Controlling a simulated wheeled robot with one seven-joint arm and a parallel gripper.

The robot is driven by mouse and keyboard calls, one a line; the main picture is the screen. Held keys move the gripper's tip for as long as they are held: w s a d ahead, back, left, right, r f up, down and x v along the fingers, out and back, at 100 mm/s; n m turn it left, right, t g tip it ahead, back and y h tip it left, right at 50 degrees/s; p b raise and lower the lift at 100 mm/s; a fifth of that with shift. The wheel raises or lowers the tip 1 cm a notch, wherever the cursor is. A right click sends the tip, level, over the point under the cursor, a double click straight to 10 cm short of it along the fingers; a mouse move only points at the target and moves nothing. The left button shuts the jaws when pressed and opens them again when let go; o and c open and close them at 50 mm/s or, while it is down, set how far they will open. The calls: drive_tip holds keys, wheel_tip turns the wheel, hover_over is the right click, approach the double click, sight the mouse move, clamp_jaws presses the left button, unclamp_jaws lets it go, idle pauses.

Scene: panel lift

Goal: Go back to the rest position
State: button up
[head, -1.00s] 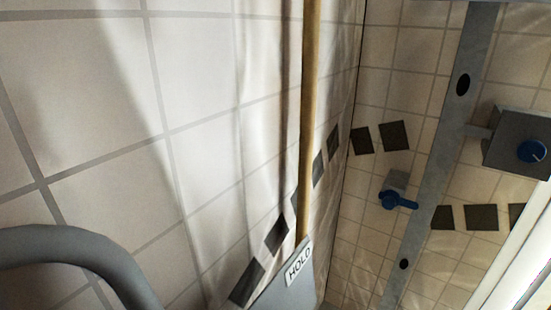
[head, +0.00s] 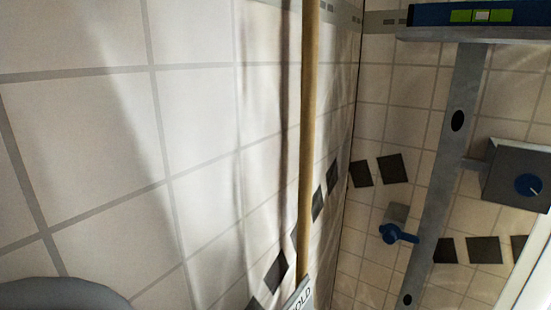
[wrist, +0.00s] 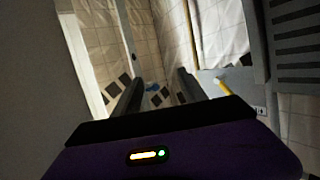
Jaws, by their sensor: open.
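My gripper (wrist: 160,90) shows in the wrist view with its two dark fingers apart and nothing between them. The fingers point toward the tiled walls, and a small blue lever (wrist: 152,87) lies beyond, in the gap between them. The gripper does not show in the head view. A purple body with a small lit indicator fills the bottom of the wrist view.
In the head view, a yellowish pole (head: 310,120) rises from a grey part with a partly cut-off label (head: 303,299). A grey rail (head: 446,150), blue lever valve (head: 396,233) and knobbed box (head: 518,175) stand at right. A shelf (head: 480,34) holds a blue level (head: 420,14).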

wheel_tip(320, 180, up, 30)
drive_tip(key=p, duration=2.8)
drive_tip(key=shift+f, duration=0.25)
